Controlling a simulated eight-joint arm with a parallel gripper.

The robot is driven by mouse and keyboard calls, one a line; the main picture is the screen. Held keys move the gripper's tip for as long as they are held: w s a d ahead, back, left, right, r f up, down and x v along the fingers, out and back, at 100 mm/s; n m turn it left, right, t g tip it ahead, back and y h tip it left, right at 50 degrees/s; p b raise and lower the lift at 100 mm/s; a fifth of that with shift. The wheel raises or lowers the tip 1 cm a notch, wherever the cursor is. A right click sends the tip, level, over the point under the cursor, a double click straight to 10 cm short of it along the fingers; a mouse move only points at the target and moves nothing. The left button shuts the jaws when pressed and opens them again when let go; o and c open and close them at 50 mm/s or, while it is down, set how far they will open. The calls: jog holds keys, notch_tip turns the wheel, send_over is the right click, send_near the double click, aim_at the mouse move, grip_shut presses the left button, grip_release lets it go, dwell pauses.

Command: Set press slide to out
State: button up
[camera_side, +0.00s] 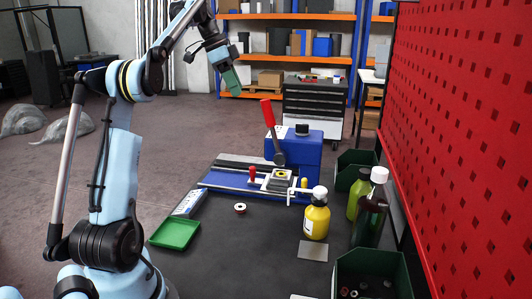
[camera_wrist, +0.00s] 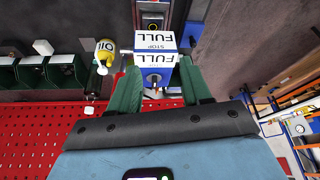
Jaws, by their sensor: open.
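The blue press (camera_side: 302,156) stands on the dark table, with a red-handled lever (camera_side: 267,112) leaning up and left. Its slide (camera_side: 268,182) lies low in front of the body, with a red knob (camera_side: 252,174) at its left. I cannot tell for certain whether the slide is in or out. My gripper (camera_side: 231,79) is high above and behind the press, apart from it, with green fingers. In the wrist view, the open, empty fingers (camera_wrist: 158,75) frame a blue body (camera_wrist: 154,77) with white "FULL" and "STOP" labels.
A red pegboard (camera_side: 465,120) and green bins (camera_side: 372,265) line the right side. A green tray (camera_side: 175,233) and a small ring (camera_side: 240,208) lie left. The table's front middle is mostly clear.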

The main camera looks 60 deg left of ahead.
send_near(252, 167)
jog(key=x, duration=1.1)
jog(key=shift+a+r, duration=0.1)
grip_shut()
